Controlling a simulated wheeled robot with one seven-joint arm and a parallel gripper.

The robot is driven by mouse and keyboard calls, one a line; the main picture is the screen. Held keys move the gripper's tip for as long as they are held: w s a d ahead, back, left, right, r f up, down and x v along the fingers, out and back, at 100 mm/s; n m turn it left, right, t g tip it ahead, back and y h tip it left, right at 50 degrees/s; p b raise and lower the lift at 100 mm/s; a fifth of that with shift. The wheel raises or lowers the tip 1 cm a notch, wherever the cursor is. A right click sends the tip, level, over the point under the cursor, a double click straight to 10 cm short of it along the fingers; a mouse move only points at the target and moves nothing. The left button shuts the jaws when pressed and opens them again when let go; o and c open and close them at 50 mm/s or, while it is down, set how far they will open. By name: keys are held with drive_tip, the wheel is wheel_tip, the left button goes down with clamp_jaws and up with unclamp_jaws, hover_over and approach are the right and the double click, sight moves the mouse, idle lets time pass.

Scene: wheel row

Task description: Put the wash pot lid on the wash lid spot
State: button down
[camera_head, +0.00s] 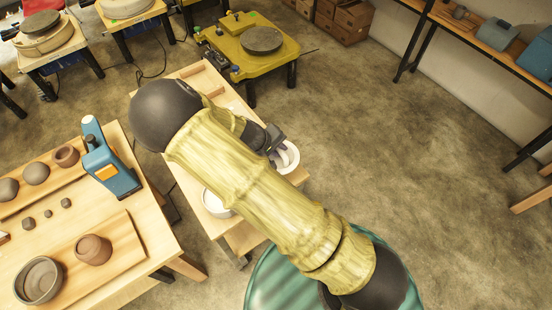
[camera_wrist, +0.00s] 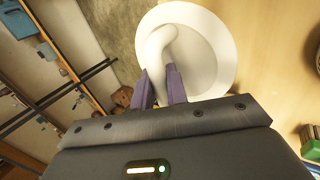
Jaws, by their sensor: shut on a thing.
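The white round lid (camera_wrist: 205,55) fills the top middle of the wrist view, with a curved white handle (camera_wrist: 157,50) rising from it. The two purple fingers of my gripper (camera_wrist: 160,84) are shut on this handle. In the head view the lid (camera_head: 291,160) shows as a white disc at my gripper (camera_head: 275,150), over the right side of the middle wooden table (camera_head: 185,150). Whether it touches the table cannot be told. A white pot (camera_head: 213,203) on the same table is partly hidden by my arm. I cannot make out the lid spot.
A wooden table (camera_head: 120,220) with clay pots and a blue device (camera_head: 106,165) is at the left. A yellow pottery wheel (camera_head: 240,62) stands behind the middle table. Shelves (camera_head: 470,35) line the right wall. The floor (camera_head: 390,160) to the right is clear.

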sight(276, 158)
drive_tip(key=shift+w+a+r, duration=0.2)
drive_tip(key=shift+a, duration=0.1)
drive_tip(key=shift+w, duration=0.25)
drive_tip(key=shift+s+a+f, duration=0.1)
drive_tip(key=shift+s, duration=0.35)
drive_tip(key=shift+f, duration=0.4)
drive_tip(key=shift+w+f+p, duration=0.15)
drive_tip(key=shift+f+p, duration=0.55)
drive_tip(key=shift+f, duration=1.65)
drive_tip(key=shift+f+p, duration=0.6)
drive_tip(key=shift+f, duration=1.5)
drive_tip(key=shift+f, duration=0.1)
drive_tip(key=c, duration=1.4)
unclamp_jaws()
